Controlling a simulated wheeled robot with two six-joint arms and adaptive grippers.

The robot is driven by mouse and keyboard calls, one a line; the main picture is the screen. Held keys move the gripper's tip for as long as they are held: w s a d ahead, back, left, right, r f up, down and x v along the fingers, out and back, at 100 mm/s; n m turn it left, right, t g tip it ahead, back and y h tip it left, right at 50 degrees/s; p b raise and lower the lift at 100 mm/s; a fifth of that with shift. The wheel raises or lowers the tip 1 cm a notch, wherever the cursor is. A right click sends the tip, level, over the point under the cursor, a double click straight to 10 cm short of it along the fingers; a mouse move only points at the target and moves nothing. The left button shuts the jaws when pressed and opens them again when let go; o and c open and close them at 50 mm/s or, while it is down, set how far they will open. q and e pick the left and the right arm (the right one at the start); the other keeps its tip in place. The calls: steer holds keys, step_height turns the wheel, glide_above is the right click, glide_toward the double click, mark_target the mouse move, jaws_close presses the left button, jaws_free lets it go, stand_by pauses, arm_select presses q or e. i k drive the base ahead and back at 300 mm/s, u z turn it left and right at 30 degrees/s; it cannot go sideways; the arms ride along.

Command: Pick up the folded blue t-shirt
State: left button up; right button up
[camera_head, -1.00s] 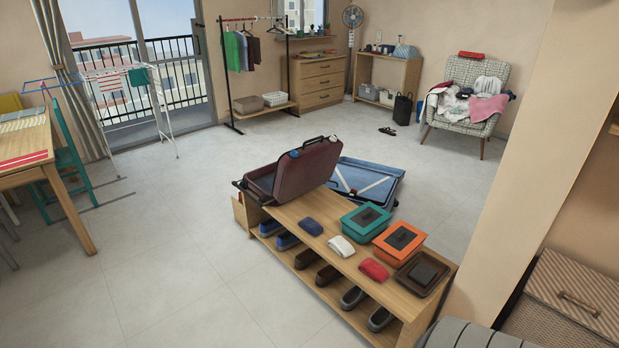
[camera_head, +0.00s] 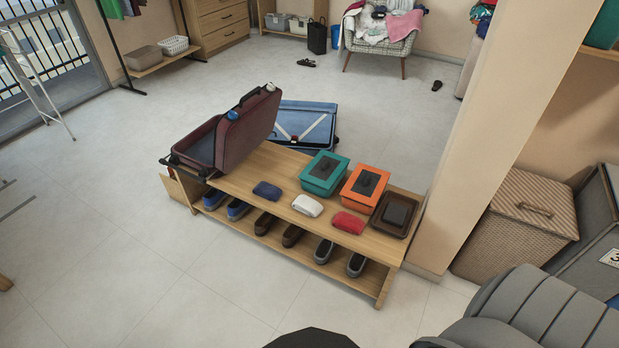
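The folded blue t-shirt (camera_head: 267,190) is a small dark blue bundle. It lies on the top of a low wooden bench (camera_head: 245,178), at the left of a row with a folded white item (camera_head: 307,206) and a folded red item (camera_head: 349,223). These are apart from each other, and nothing covers the blue one. Neither of my grippers shows in the head view.
An open maroon suitcase (camera_head: 243,133) stands at the bench's left end. A teal box (camera_head: 323,174), an orange box (camera_head: 362,186) and a brown tray (camera_head: 387,228) line its back. Shoes fill the lower shelf. Grey ribbed upholstery (camera_head: 540,312) is at lower right. Floor in front is clear.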

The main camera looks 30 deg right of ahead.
mark_target(264, 190)
steer(key=z, duration=1)
steer(key=i, duration=0.95)
steer(key=z, duration=0.75)
